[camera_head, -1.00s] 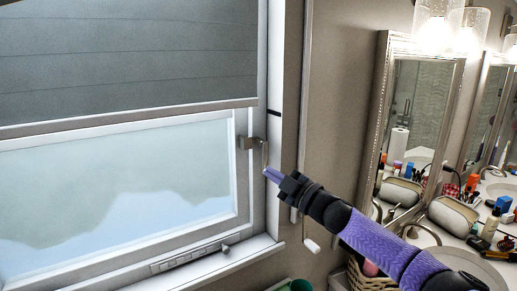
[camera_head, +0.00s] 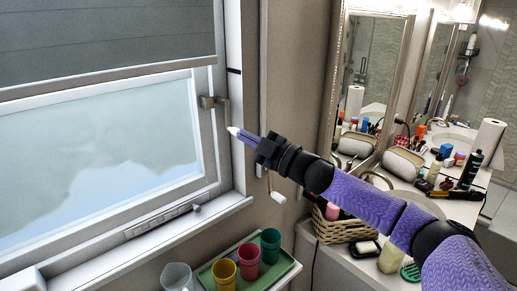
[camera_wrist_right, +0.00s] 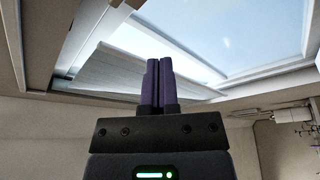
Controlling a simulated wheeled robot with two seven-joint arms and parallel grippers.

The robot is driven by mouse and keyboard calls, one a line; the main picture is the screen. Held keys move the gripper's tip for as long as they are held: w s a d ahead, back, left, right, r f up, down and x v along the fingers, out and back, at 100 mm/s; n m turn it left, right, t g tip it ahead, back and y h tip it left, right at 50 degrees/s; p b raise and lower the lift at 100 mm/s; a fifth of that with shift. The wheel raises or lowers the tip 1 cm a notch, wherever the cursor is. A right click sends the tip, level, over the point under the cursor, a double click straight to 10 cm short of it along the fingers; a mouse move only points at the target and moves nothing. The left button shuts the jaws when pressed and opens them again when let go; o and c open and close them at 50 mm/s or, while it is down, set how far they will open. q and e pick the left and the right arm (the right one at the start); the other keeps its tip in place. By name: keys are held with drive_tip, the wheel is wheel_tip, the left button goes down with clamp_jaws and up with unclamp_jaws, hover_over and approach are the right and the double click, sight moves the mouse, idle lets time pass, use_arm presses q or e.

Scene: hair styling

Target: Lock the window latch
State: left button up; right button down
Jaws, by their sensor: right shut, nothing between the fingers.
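The window latch (camera_head: 208,102) is a small grey-brown metal piece on the right side of the white window frame, with a thin handle (camera_head: 227,112) hanging down at its right. My right gripper (camera_head: 233,131) reaches in from the right, and its tips appear at the lower end of that handle. I cannot tell whether they touch it. In the right wrist view, my right gripper's purple fingers (camera_wrist_right: 157,66) are together with nothing between them. The latch is not clear in that view. My left gripper is not in view.
A green tray (camera_head: 287,269) with several coloured cups stands below the window. A wicker basket (camera_head: 343,230) and a cluttered vanity counter lie under my right arm. The sill (camera_head: 185,222) juts out below the pane.

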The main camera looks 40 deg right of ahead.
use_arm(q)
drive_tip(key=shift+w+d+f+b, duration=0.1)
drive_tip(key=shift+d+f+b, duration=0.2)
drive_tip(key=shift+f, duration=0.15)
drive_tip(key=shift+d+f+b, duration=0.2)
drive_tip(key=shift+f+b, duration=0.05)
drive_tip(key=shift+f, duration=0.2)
use_arm(e)
drive_tip(key=v, duration=0.3)
drive_tip(key=shift+s+d, duration=0.25)
drive_tip(key=shift+s, duration=0.1)
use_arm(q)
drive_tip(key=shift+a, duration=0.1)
use_arm(e)
drive_tip(key=shift+a, duration=0.1)
